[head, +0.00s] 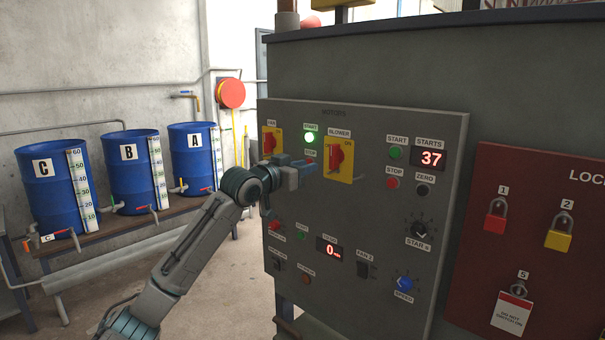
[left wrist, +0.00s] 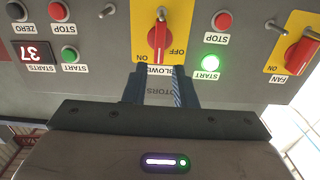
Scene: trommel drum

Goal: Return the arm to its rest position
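My left arm comes in from the left in the head view. Its gripper (head: 303,172) is in front of the control panel (head: 375,200), just left of the blower switch (head: 338,158). In the left wrist view the two fingers (left wrist: 162,88) stand apart with bare panel showing between them, so the gripper is open and empty. The red handle of the blower switch (left wrist: 159,38) is just beyond the fingertips. The green start lamp (head: 309,137) is lit. I cannot tell whether the fingertips touch the panel. My right gripper is not in view.
Blue drums C (head: 52,185), B (head: 135,175) and A (head: 192,155) stand on a rack by the wall. A red lockout board (head: 535,240) with padlocks is at the right. The starts display (head: 431,158) reads 37. Open floor lies left of the panel.

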